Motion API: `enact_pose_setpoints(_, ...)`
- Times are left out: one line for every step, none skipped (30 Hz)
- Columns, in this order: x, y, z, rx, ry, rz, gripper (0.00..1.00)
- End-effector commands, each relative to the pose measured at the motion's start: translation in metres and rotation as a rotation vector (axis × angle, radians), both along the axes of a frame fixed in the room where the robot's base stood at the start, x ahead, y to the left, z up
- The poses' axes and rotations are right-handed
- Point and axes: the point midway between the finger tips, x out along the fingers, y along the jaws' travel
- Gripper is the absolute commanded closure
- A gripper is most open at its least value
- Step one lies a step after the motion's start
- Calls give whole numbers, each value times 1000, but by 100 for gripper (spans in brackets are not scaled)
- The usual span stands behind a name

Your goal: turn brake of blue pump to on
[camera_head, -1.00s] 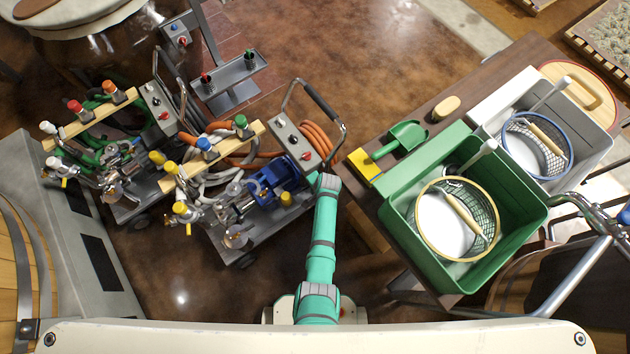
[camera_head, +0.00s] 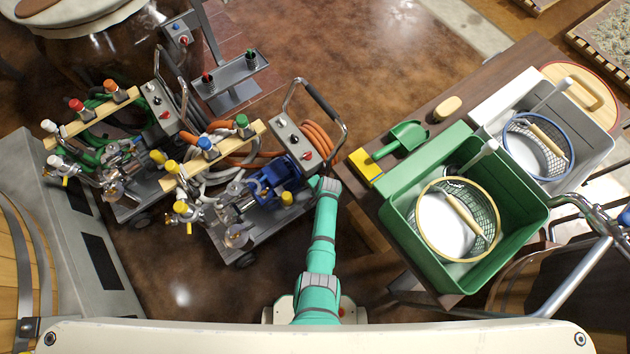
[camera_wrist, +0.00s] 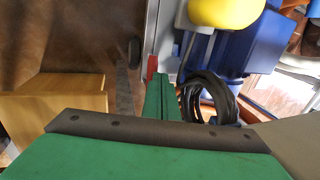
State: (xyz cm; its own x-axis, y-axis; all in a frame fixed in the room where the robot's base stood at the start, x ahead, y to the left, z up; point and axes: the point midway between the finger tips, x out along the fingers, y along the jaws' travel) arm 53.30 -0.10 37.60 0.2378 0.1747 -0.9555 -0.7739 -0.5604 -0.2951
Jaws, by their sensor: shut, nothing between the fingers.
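The blue pump (camera_head: 272,181) sits on a grey wheeled cart in the head view, left of my arm. Its blue body also shows at the upper right of the wrist view (camera_wrist: 243,48), with a yellow knob (camera_wrist: 225,10) in front. A small red part (camera_wrist: 152,67) stands at the cart's edge, just beyond my fingertips; it may be the brake, but I cannot tell its setting. My gripper (camera_wrist: 166,90) is shut and empty, its green fingers close to the red part. I cannot tell whether they touch. The head view does not show the fingers.
A black cable loop (camera_wrist: 212,95) lies right of my fingers. A wooden block (camera_wrist: 55,105) and a dark wheel (camera_wrist: 133,50) are to the left. A second pump cart (camera_head: 125,165) stands left of the blue one. A table with a green crate (camera_head: 400,225) is at the right.

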Motion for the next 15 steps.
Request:
enact_pose_setpoints(1,-1,-2,-1,-2,-2,100)
enact_pose_setpoints(1,-2,-3,-1,-2,-2,100)
enact_pose_setpoints(2,-2,-5,-1,-2,-2,100)
enact_pose_setpoints(2,-2,-6,-1,-2,-1,100)
enact_pose_setpoints(2,-2,-8,-2,-1,-1,100)
enact_pose_setpoints(2,-2,-9,-1,0,-1,100)
enact_pose_setpoints(2,-3,-10,-1,-1,-2,100)
enact_pose_setpoints(3,-3,-11,-1,-2,-2,100)
enact_pose_setpoints(3,-3,-13,-1,-2,-2,100)
enact_pose_setpoints(3,-3,-14,-2,-2,-1,100)
enact_pose_setpoints(3,-3,-15,-1,-2,-1,100)
enact_pose_setpoints(3,-4,-17,-1,-2,0,100)
enact_pose_setpoints(3,-4,-18,-1,-2,0,100)
enact_pose_setpoints(3,-4,-18,-1,-2,0,100)
enact_pose_setpoints(3,-4,-19,-1,-2,0,100)
